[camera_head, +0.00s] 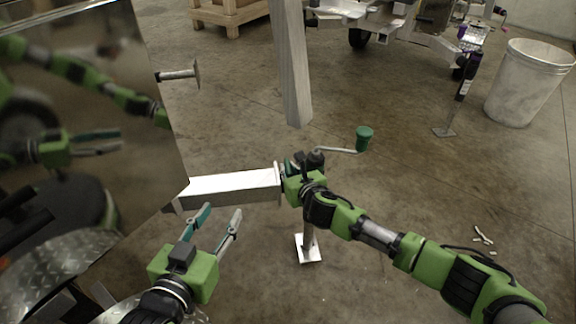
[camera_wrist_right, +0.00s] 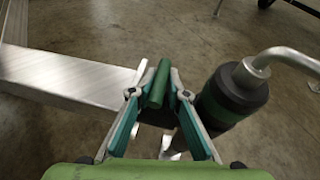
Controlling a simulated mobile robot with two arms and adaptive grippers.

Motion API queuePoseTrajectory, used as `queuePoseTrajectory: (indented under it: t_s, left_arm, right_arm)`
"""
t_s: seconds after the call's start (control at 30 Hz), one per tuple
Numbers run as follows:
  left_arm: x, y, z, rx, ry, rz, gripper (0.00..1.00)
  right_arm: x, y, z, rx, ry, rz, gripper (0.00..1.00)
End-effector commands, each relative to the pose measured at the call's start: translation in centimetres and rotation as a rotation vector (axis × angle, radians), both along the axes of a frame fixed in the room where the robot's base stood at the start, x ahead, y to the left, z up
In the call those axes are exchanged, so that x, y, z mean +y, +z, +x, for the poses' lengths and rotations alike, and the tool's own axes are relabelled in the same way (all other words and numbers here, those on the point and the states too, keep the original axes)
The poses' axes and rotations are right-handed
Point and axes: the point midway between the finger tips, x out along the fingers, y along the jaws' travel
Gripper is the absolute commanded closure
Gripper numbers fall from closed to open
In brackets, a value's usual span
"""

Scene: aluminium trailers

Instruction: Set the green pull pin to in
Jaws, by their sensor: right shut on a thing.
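The green pull pin (camera_wrist_right: 158,84) is a short green cylinder between my right gripper's fingers in the right wrist view. My right gripper (camera_wrist_right: 158,92) is shut on it, beside the jack and at the end of the silver trailer beam. In the head view my right gripper (camera_head: 290,168) is at the top of the jack, and the pin cannot be made out there. Whether the pin is in or out cannot be told. My left gripper (camera_head: 222,211) is open and empty, below the beam.
The jack has a crank with a green handle (camera_head: 364,139) just right of my right gripper. The silver beam (camera_head: 235,188) runs left to a shiny trailer box (camera_head: 90,110). A second beam (camera_head: 290,70) hangs above. A white bucket (camera_head: 529,84) stands far right. The floor between is mostly clear.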

Motion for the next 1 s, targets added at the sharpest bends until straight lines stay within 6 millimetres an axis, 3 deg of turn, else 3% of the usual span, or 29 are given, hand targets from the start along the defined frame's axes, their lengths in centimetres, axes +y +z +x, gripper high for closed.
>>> queuePoseTrajectory:
  t_s: [0.37, 0.4, 0.43, 0.77, 1.0]
  left_arm:
    - [-0.1, 0.6, 0.2, -0.027, -0.002, -0.007, 0.61]
    - [-0.1, 0.6, 0.2, -0.027, -0.002, -0.007, 0.61]
    - [-0.1, 0.6, 0.2, -0.027, -0.002, -0.007, 0.61]
    - [-0.2, 0.5, 0.2, -0.024, -0.002, -0.007, 0.61]
    - [-0.2, 0.5, 0.2, -0.024, -0.002, -0.007, 0.61]
  right_arm:
    - [0.2, -0.8, -0.3, 0.005, 0.007, -0.003, 1.00]
    - [0.2, -0.8, -0.4, 0.006, 0.007, -0.003, 0.76]
    - [0.2, -0.8, -0.4, 0.006, 0.007, -0.003, 0.68]
    - [0.2, -0.4, -0.3, 0.003, 0.006, 0.001, 0.68]
    - [-0.4, 0.1, -1.6, 0.002, 0.006, 0.001, 0.68]
